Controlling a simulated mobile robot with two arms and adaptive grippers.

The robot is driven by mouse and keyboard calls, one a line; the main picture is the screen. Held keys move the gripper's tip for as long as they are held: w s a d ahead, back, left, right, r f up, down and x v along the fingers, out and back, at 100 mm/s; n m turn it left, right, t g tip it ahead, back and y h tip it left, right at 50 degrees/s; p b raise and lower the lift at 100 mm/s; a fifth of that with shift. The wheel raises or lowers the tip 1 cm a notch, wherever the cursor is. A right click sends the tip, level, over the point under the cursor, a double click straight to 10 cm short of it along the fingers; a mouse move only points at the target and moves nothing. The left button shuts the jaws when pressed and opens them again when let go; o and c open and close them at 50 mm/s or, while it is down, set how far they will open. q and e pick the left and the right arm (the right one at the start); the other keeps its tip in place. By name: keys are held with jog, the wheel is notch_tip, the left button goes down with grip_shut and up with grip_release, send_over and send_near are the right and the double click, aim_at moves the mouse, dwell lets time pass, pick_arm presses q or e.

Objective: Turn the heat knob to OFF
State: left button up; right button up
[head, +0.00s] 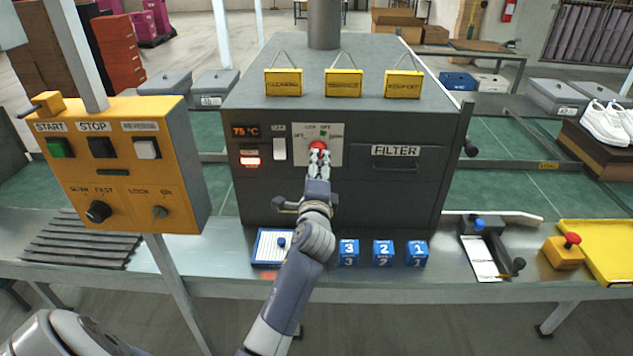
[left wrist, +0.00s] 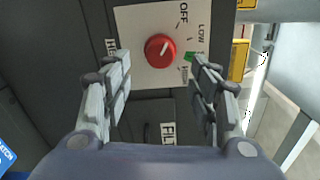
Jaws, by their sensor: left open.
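The red heat knob (head: 318,147) sits on a light dial plate (head: 335,157) on the front of the dark grey machine. In the left wrist view the knob (left wrist: 160,50) carries a white pointer line that slants up and right, toward the OFF and LOW side; the exact setting is hard to tell. OFF (left wrist: 184,13) is printed at the plate's top, and a green mark (left wrist: 189,57) is right of the knob. My left gripper (head: 319,161) is open in front of the knob, fingers apart (left wrist: 160,70), holding nothing. My right gripper is not in view.
Blue numbered blocks (head: 383,252) stand on the bench below. A yellow START/STOP box (head: 122,165) stands at left.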

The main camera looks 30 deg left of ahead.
pick_arm(q)
jog(key=shift+v, duration=2.6)
